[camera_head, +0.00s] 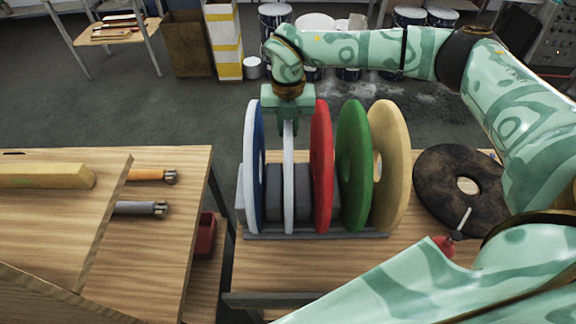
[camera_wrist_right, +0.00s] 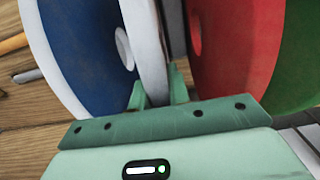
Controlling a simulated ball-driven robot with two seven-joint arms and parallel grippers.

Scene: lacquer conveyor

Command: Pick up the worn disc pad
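A dark, scuffed disc (camera_head: 434,184) with a hole in its middle, the one that looks worn, lies flat on the wooden table at the right. My right gripper (camera_head: 289,118) is away from it, pointing down over the top edge of a thin white disc (camera_head: 289,190) standing upright in the rack. In the right wrist view, the two fingers (camera_wrist_right: 159,93) sit close on either side of the white disc (camera_wrist_right: 148,45) and look shut on it. My left gripper is not in view.
The rack (camera_head: 310,236) also holds blue-and-white, red (camera_head: 322,165), green (camera_head: 353,165) and tan (camera_head: 392,165) discs upright, close beside the white one. A red-based thing with a pale stick (camera_head: 446,244) stands near the dark disc. A wooden bench (camera_head: 150,240) is at left.

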